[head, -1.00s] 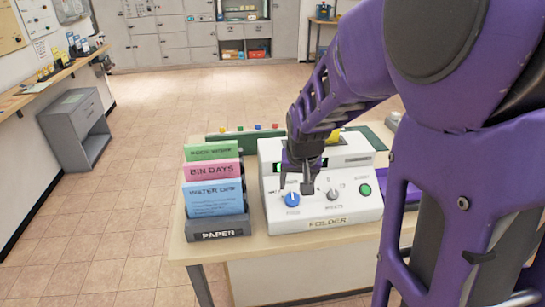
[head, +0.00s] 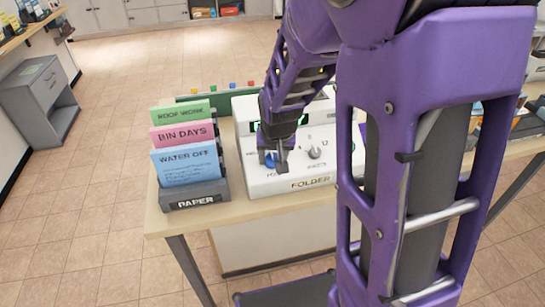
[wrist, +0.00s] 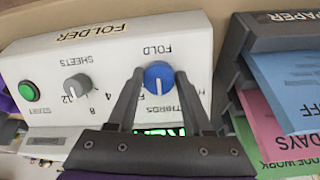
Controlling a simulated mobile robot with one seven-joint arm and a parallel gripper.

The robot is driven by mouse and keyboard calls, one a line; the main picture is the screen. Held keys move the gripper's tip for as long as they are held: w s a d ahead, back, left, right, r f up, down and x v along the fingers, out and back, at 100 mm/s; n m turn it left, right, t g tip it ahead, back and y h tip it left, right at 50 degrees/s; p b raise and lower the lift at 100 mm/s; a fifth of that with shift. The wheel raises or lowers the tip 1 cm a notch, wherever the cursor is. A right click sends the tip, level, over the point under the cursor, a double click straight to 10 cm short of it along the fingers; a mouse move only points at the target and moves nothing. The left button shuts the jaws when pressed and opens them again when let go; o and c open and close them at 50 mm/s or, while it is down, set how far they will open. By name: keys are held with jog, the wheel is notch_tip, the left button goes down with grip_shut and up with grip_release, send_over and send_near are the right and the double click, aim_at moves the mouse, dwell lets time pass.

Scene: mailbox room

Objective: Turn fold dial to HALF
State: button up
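The fold dial is a round blue knob (wrist: 158,76) on the front panel of the white folder machine (wrist: 195,55). In the wrist view its white pointer line points down the picture, towards a label that reads like THIRDS, partly covered. The HALF label cannot be read now. My gripper (wrist: 160,74) has its two dark fingers apart, one on each side of the knob, with what look like narrow gaps. In the head view my gripper (head: 273,160) is over the dial, which shows as a bit of blue, mostly hidden. The machine (head: 262,187) stands on the table.
A grey SHEETS dial (wrist: 77,87) and a green START button (wrist: 30,92) share the panel. A PAPER rack (head: 196,201) with blue, pink and green sheets stands close to the machine's left. My purple arm hides the table's right part. Tiled floor (head: 90,220) is open at left.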

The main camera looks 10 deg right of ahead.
grip_shut()
jog(key=shift+n, duration=0.3)
jog(key=shift+f+n+h+b, duration=0.1)
jog(key=shift+n+h+b, duration=0.3)
jog(key=shift+n, duration=0.5)
jog(key=n+b, duration=0.2)
jog(key=n, duration=0.1)
jog(key=shift+f+b, duration=0.1)
jog(key=shift+b, duration=0.25)
jog(key=n+t+h+b, duration=0.1)
jog(key=n+b, duration=0.2)
jog(key=n, duration=0.2)
jog(key=shift+n, duration=0.4)
jog(key=shift+r, duration=0.2)
jog(key=shift+o, duration=2.1)
grip_release()
jog(key=shift+s, duration=0.1)
